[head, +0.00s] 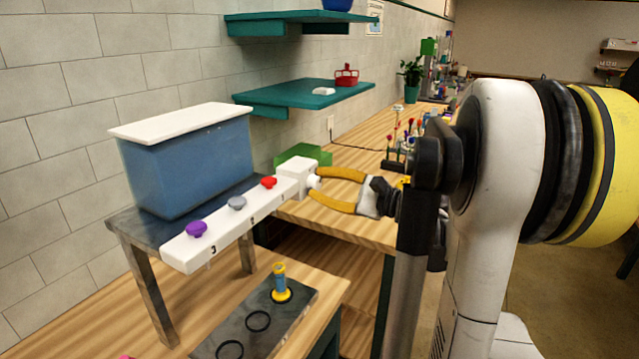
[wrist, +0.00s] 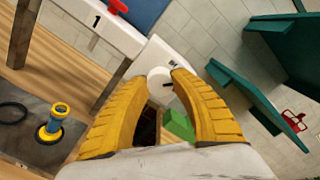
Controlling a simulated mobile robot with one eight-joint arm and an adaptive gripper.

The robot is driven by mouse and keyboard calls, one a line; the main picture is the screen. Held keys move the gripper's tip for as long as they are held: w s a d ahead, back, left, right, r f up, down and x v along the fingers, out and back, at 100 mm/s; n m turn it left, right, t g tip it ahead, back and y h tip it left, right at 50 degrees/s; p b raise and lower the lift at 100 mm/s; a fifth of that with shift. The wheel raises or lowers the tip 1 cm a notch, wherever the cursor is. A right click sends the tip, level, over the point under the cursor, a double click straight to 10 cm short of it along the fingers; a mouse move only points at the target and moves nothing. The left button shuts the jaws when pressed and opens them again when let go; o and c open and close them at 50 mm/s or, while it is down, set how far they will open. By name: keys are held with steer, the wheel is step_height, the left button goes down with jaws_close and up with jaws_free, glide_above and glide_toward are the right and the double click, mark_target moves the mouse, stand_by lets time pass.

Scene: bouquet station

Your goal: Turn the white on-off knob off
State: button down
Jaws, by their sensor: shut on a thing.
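The white on-off knob (head: 314,181) sticks out from the end of a white control bar (head: 212,246), on the side facing my arm. In the wrist view the knob (wrist: 158,80) is a round white disc with a dark mark at its right side. My gripper (head: 316,182) comes in from the right, and its yellow fingers are shut on the knob, one on each side. In the wrist view the fingertips (wrist: 160,86) flank the disc. The lettering beside the knob is too small to read.
Purple (head: 196,229), grey (head: 237,203) and red (head: 269,182) knobs sit along the bar's top. A blue tank (head: 190,165) with a white lid stands behind it. A green box (head: 303,155) lies behind the knob. A blue-and-yellow piece (head: 280,285) stands on a dark plate below.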

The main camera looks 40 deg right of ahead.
steer(key=n, duration=0.4)
steer(key=shift+n, duration=1.9)
steer(key=shift+p, duration=0.3)
steer(key=c, duration=1)
jaws_free()
steer(key=v, duration=1.2)
